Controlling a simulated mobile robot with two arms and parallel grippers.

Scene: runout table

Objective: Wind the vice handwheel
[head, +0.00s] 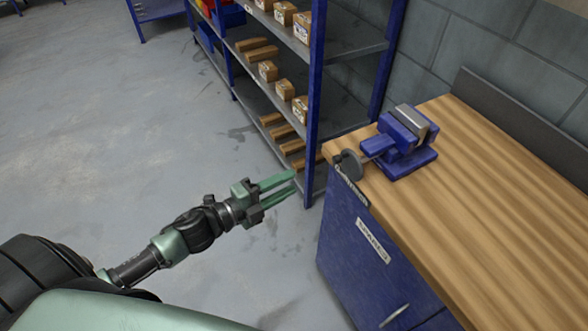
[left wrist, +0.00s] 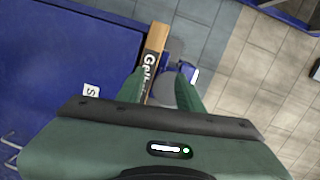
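The blue vice (head: 403,140) with grey jaws is mounted at the near left corner of the wooden bench. Its dark grey handwheel (head: 347,163) sits on the vice's screw at the bench's left edge. My left gripper (head: 294,181) is open and empty, apart from the handwheel and to its left, with its fingers pointing toward the bench. In the left wrist view, the open fingers (left wrist: 160,84) frame the bench edge and a grey part that looks like the handwheel, partly hidden by the fingers. A bit of the blue vice (left wrist: 186,68) shows beyond. My right gripper is not in view.
The wooden bench top (head: 480,190) is clear to the right of the vice. A blue cabinet (head: 365,250) stands below it. A blue shelf rack (head: 315,100) with several cardboard boxes stands behind my left gripper. The grey floor (head: 110,130) at the left is open.

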